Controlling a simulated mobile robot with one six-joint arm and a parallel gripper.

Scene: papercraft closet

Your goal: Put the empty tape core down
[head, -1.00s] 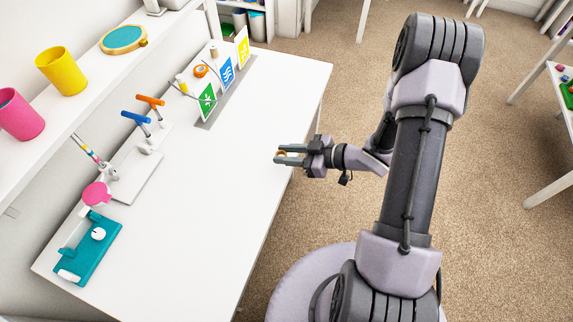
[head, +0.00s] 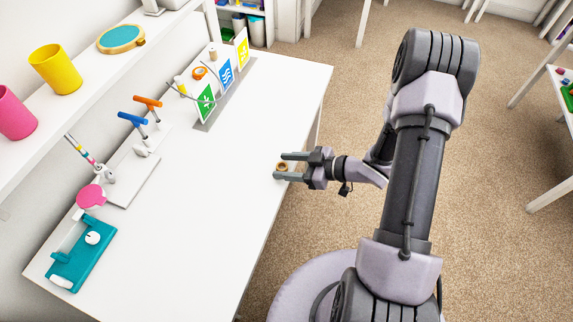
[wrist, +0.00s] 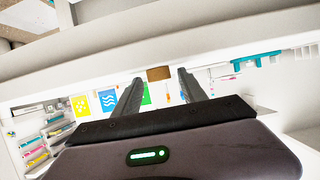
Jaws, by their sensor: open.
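The empty tape core (head: 282,167) is a small tan-brown ring on the white tabletop near its right edge. In the wrist view the core (wrist: 159,73) shows as a brown block against the white table surface, between and just beyond my fingertips. My gripper (head: 281,166) is open and reaches in from the right, low over the table, with one finger on each side of the core. Gaps show between the core and both fingers in the wrist view (wrist: 160,79).
An orange tape roll (head: 200,73) lies by the cards. The middle of the table (head: 205,200) is clear.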

